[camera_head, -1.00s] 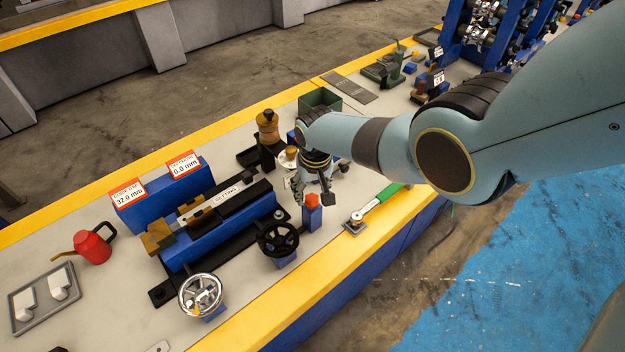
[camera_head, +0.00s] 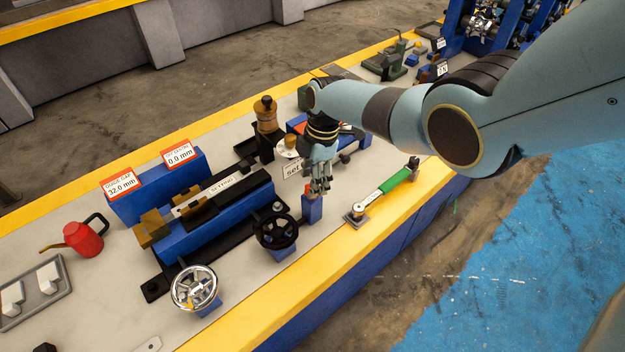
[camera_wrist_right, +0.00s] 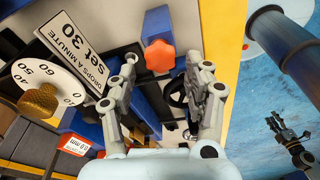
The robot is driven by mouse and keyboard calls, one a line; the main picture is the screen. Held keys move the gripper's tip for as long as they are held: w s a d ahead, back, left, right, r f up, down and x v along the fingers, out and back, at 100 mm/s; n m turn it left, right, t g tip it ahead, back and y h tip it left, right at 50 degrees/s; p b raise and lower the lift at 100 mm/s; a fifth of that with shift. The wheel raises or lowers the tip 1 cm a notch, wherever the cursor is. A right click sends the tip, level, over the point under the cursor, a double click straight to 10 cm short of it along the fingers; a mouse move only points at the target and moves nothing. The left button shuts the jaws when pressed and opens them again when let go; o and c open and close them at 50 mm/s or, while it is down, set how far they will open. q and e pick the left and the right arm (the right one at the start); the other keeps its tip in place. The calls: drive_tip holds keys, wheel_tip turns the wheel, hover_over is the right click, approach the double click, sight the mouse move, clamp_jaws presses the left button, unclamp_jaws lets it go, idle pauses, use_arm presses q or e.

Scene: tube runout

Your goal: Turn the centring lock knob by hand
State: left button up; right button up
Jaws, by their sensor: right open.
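The centring lock knob, an orange-red star knob (camera_wrist_right: 160,56), sits on a blue post (camera_head: 312,210) near the bench's front edge. In the head view my right gripper (camera_head: 320,188) points down right at the post's top and hides most of the knob. In the right wrist view the right gripper (camera_wrist_right: 162,62) is open, with one finger on each side of the knob in the picture. Whether the fingers touch it I cannot tell. What looks like my left gripper (camera_wrist_right: 285,130) hangs over the blue floor, small and dark.
A black handwheel (camera_head: 276,231) and a chrome handwheel (camera_head: 194,287) stand left of the post. A green-handled wrench (camera_head: 390,185) lies to its right. A "set 30" sign (camera_wrist_right: 75,58) and a white dial (camera_wrist_right: 48,82) are close to the gripper.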

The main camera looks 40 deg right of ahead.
drive_tip(key=shift+n, duration=0.3)
drive_tip(key=shift+f, duration=0.1)
drive_tip(key=shift+f+b, duration=0.95)
drive_tip(key=shift+c, duration=0.2)
